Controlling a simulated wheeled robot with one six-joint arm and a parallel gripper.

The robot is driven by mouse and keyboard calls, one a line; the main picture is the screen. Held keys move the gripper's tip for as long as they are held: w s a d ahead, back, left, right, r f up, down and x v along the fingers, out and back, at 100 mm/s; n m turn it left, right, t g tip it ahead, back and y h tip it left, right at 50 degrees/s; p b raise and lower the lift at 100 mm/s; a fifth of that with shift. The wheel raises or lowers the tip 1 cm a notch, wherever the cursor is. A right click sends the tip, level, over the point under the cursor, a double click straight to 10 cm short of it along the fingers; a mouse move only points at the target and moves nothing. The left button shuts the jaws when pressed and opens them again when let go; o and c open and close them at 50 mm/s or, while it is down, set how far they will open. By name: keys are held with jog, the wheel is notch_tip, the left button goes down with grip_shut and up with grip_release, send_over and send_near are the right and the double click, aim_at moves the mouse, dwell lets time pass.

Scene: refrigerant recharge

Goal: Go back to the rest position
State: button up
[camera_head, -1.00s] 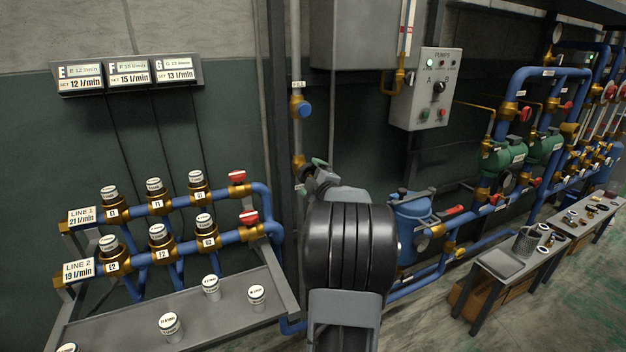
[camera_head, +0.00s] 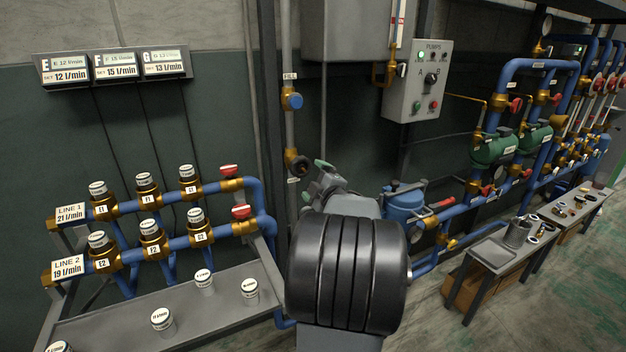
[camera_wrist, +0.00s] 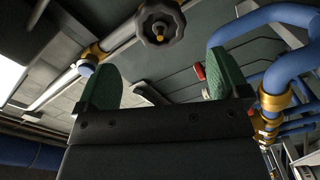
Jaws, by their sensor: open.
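My gripper (camera_head: 316,180) is open and empty in front of the wall, just right of the vertical fill pipe. In the wrist view my gripper (camera_wrist: 160,88) shows two green finger pads spread apart with nothing between them. A dark round handwheel (camera_wrist: 160,22) lies beyond the fingers there, apart from them. In the head view the dark handwheel (camera_head: 300,166) sits on the brass fitting at the pipe's lower end. A blue knob (camera_head: 294,101) is higher on the same pipe. My black arm joint fills the lower middle of the head view.
At left, two blue pipe lines carry labelled cartridges (camera_head: 144,187) above a grey shelf (camera_head: 120,325) with several loose white-capped ones. A blue vessel (camera_head: 404,208), blue pipework and a bench (camera_head: 497,252) stand right. A pump panel (camera_head: 416,85) hangs above. Floor is clear at lower right.

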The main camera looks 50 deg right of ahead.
dwell(0.6)
jog(key=s+d+f+m+g+h, duration=0.3)
jog(key=s+d+f+m+g, duration=0.15)
jog(key=f+m+g, duration=0.3)
jog(key=s+a+m+g+y+p, duration=0.2)
jog(key=a+m+g+p, duration=0.25)
jog(key=a, duration=0.45)
jog(key=s+a+r+n+y+p, duration=0.1)
jog(key=a+r+p, duration=0.3)
jog(key=a, duration=0.7)
jog(key=s+a+r+n+y+p, duration=0.1)
jog(key=a+r+y+p, duration=0.3)
jog(key=a, duration=0.6)
jog(key=s+a+r+n+g+y+p, duration=0.1)
jog(key=a+r+y+p, duration=0.2)
jog(key=a, duration=0.8)
jog(key=shift+s+a+r+p, duration=0.2)
jog(key=shift+a+r+p, duration=0.1)
jog(key=shift+r+p, duration=0.2)
